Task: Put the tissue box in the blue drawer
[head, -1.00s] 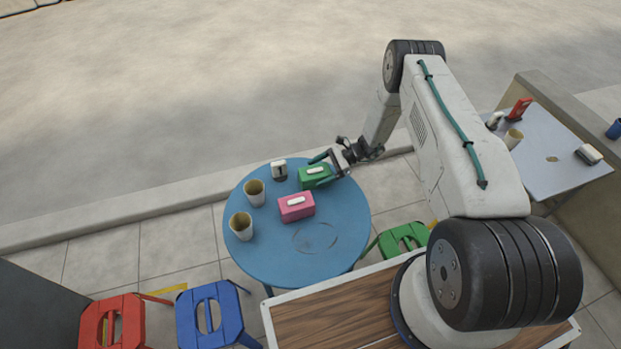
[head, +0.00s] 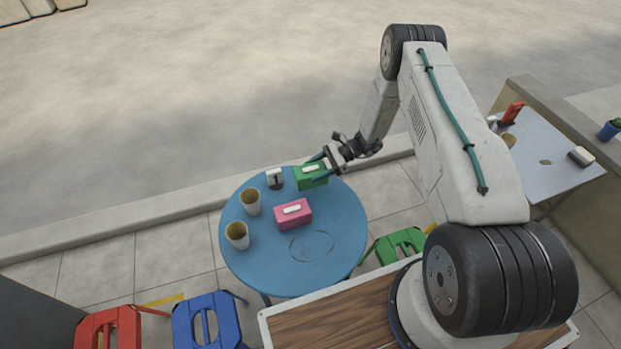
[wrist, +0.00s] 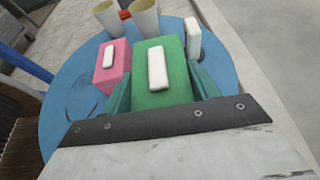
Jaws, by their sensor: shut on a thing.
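A green tissue box (head: 308,178) with a white top strip is at the far right part of the round blue table (head: 335,232). My gripper (head: 316,170) is shut on the green box, with one finger on each side of it; this also shows in the wrist view, with the green box (wrist: 173,90) between the green fingers. I cannot tell whether the box is lifted clear of the table. A pink tissue box (head: 293,215) stands on the table nearer to me, apart from the gripper. No blue drawer is in view.
Two cups (head: 237,235) and a small white-and-dark dispenser (head: 274,178) stand on the table's left and far side. Red (head: 108,328), blue (head: 207,320) and green (head: 400,243) stools surround it. A grey side table (head: 550,160) stands at right.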

